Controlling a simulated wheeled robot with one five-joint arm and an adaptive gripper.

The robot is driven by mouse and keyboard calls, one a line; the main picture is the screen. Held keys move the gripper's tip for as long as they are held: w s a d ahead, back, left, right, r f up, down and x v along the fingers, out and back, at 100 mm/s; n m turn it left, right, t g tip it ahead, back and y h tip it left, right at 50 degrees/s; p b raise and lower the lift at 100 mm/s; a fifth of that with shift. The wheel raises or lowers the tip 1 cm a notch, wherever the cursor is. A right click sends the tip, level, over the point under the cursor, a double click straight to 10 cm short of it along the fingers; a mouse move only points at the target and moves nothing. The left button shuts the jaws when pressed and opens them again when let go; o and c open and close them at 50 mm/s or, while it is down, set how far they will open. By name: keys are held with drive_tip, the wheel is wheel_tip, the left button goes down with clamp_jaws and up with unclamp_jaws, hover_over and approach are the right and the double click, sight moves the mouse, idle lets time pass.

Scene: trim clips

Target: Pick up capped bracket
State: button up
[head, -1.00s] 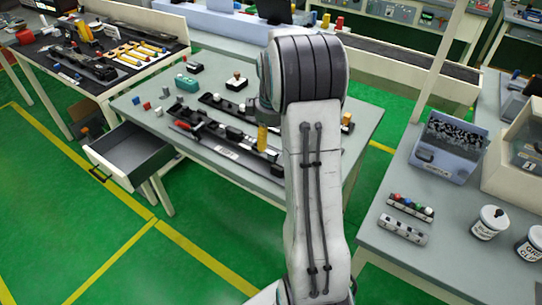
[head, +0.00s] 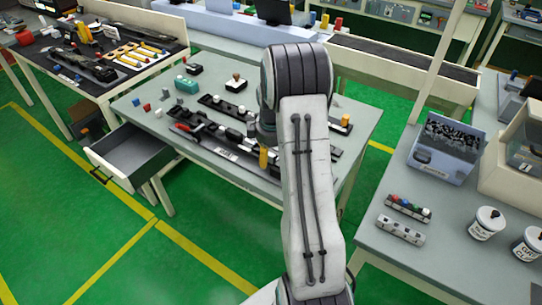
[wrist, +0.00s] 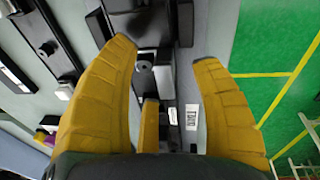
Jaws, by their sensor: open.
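My gripper (wrist: 165,54) is open, with its yellow fingers spread above a dark fixture strip (wrist: 158,22) in the wrist view. Between the fingers are a grey cylindrical piece (wrist: 145,74) with a dark hole and a white block (wrist: 164,78) beside it. They appear free of the fingers. I cannot tell which part is the capped bracket. In the head view one yellow finger (head: 263,158) shows over the long dark strip (head: 205,138) on the grey table; my arm hides part of that strip.
A second dark strip (head: 225,106) lies behind. A small dark-topped piece (head: 236,84), a teal block (head: 187,85) and a red-handled tool (head: 186,128) are on the table. An open drawer (head: 130,153) juts out front left. A blue bin (head: 445,150) stands on the right table.

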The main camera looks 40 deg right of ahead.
drive_tip(key=shift+f, duration=0.25)
drive_tip(key=shift+c, duration=0.4)
drive_tip(key=c, duration=1.1)
